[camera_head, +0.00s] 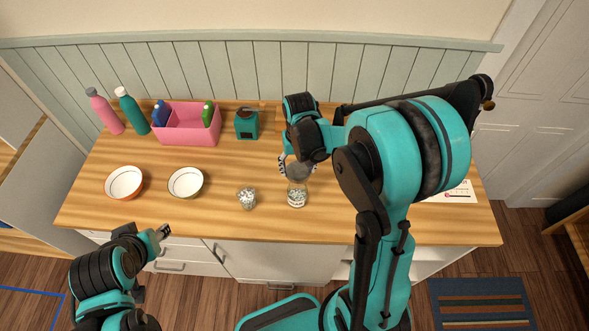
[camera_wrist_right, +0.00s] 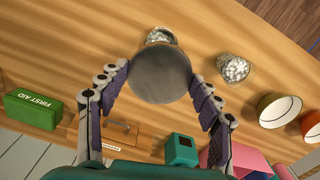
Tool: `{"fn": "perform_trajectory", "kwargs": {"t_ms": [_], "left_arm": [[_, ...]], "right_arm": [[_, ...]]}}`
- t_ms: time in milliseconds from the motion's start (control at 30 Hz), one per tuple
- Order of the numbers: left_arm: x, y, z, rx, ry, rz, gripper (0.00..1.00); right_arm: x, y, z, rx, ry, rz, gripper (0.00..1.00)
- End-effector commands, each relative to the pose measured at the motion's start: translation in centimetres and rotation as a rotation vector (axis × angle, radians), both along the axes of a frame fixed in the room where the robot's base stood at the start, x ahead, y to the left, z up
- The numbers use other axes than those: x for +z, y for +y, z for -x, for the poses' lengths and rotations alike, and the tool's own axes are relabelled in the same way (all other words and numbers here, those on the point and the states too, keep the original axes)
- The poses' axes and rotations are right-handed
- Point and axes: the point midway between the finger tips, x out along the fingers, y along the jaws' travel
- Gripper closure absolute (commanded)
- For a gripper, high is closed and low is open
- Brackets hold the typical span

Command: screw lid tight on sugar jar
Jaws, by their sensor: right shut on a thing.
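My right gripper (camera_head: 298,170) is shut on a round grey lid (camera_head: 299,173), which also shows between the fingers in the right wrist view (camera_wrist_right: 160,76). The lid is held over the counter, just behind the labelled glass jar (camera_head: 297,198) in the head view. That jar's mouth looks uncovered, with whitish contents visible; its label is too small to read surely. In the wrist view the lid partly hides this jar (camera_wrist_right: 159,36). A second open glass jar (camera_head: 246,199) with similar contents stands to its left. My left gripper (camera_head: 164,232) is at the counter's front edge, away from the jars; its opening is unclear.
Behind are a pink bin (camera_head: 187,133) with bottles, a teal box (camera_head: 246,124) and two tall bottles. A green first aid box (camera_wrist_right: 33,110) shows in the wrist view.

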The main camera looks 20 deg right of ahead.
Motion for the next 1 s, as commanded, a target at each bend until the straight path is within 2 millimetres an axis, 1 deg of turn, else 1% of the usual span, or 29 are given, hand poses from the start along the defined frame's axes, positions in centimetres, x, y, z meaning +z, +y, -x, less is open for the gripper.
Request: {"fn": "perform_trajectory", "kwargs": {"t_ms": [167, 267, 633, 767, 1000], "left_arm": [[-0.6, 0.0, 0.0, 0.0, 0.0, 0.0, 0.6], [-1.2, 0.0, 0.0, 0.0, 0.0, 0.0, 0.6], [-4.2, 0.0, 0.0, 0.0, 0.0, 0.0, 0.6], [-4.6, 0.0, 0.0, 0.0, 0.0, 0.0, 0.6], [-4.5, 0.0, 0.0, 0.0, 0.0, 0.0, 0.6]], "right_arm": [[-0.8, -0.1, 0.0, -0.003, 0.0, 0.0, 0.82], [-1.6, -0.1, 0.0, -0.003, 0.0, 0.0, 0.82], [-5.6, 0.0, 0.0, -0.002, 0.0, 0.0, 0.82], [-6.0, 0.0, 0.0, -0.002, 0.0, 0.0, 0.82], [-5.9, 0.0, 0.0, -0.002, 0.0, 0.0, 0.82]]}}
